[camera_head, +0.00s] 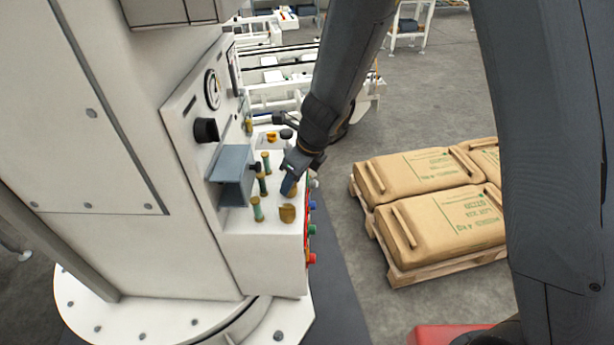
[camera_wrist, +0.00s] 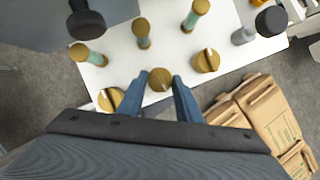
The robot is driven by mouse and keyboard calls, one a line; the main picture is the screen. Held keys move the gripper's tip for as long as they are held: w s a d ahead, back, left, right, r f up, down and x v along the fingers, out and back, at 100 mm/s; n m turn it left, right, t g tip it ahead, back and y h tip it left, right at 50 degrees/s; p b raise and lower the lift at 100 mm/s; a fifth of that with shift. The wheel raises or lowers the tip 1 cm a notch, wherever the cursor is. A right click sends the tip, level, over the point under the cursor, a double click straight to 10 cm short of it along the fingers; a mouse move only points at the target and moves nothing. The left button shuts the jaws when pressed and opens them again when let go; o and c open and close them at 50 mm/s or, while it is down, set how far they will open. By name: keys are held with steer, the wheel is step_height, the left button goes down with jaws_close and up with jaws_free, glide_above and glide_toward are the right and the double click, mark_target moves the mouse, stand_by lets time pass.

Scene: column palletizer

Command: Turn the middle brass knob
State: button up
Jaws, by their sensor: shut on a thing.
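The middle brass knob (camera_wrist: 159,86) sits on the white panel, between two other brass knobs. In the wrist view the blue fingers of my gripper (camera_wrist: 161,77) stand on either side of it, shut on it. In the head view my gripper (camera_head: 289,186) comes down onto the panel from above right and largely hides the middle knob. The near brass knob (camera_head: 287,213) is clear of the fingers and shows in the wrist view (camera_wrist: 110,99). The far brass knob (camera_wrist: 206,61) has a pale line across its top.
Several brass-topped green levers (camera_head: 257,209) stand on the panel left of the knobs. A grey box-like bracket (camera_head: 231,178) and a black knob (camera_head: 206,130) are on the upright face. Coloured buttons (camera_head: 311,230) line the panel's right side. Sacks (camera_head: 445,222) lie on a pallet (camera_head: 400,276) at right.

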steer(key=o, duration=0.7)
steer(key=shift+s+f, duration=0.25)
steer(key=shift+s, duration=0.1)
steer(key=o, duration=0.3)
steer(key=shift+a, duration=0.15)
steer(key=shift+o, duration=0.2)
steer(key=shift+a+r, duration=0.1)
steer(key=shift+r, duration=0.05)
steer(key=shift+r, duration=0.5)
steer(key=v, duration=0.7)
steer(key=shift+s, duration=0.35)
steer(key=shift+f, duration=0.1)
